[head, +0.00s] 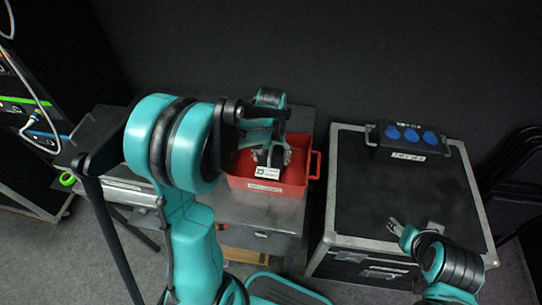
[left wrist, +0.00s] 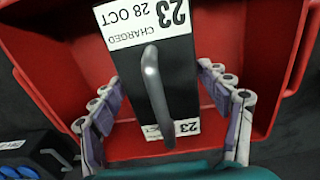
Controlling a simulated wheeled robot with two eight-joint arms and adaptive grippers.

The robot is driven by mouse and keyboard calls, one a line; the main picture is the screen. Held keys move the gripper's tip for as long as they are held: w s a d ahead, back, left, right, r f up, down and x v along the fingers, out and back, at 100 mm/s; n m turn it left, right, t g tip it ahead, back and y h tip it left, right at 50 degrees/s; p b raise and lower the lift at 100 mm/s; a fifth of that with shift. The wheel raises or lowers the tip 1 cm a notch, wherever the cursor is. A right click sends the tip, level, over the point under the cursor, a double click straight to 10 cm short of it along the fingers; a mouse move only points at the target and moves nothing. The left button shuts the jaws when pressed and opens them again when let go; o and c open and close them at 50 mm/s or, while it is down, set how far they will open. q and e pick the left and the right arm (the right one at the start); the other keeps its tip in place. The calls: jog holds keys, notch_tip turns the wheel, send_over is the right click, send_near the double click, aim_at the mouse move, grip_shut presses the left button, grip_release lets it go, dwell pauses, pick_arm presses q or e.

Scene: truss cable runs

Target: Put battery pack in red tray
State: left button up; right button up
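The battery pack (left wrist: 148,68) is a black block with a dark handle and white labels reading 23, 28 OCT, CHARGED. In the left wrist view it lies within the walls of the red tray (left wrist: 40,75). In the head view the pack's white label (head: 267,172) shows inside the red tray (head: 265,187). My left gripper (head: 272,156) is over the tray. Its fingers (left wrist: 160,92) are spread on both sides of the pack, with gaps showing. Whether the pack rests flat on the tray floor is hidden. My right gripper (head: 401,231) is over the black case, small in view.
The tray stands on a grey cabinet (head: 232,208). A black flight case (head: 400,190) with metal edges stands to the right, bearing a black box with blue sockets (head: 410,138). A rack with cables (head: 28,120) is at the far left. A green ring (head: 67,179) hangs near the cabinet's left side.

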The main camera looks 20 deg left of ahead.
pick_arm(q)
jog(key=shift+r, duration=0.1)
notch_tip(320, 180, up, 11)
jog(key=p, duration=0.4)
jog(key=shift+r, duration=0.2)
jog(key=shift+s+d+r+p, duration=0.15)
jog(key=shift+r+p, duration=0.15)
jog(key=shift+r, duration=0.25)
jog(key=s+d+r+m+t, duration=0.1)
jog(key=s+d+r+t, duration=0.1)
jog(key=s, duration=0.4)
jog(key=s+d+r+m+t, duration=0.2)
jog(key=s+d+t, duration=0.1)
jog(key=s+t, duration=0.2)
jog(key=shift+s+d, duration=0.4)
jog(key=shift+s, duration=0.75)
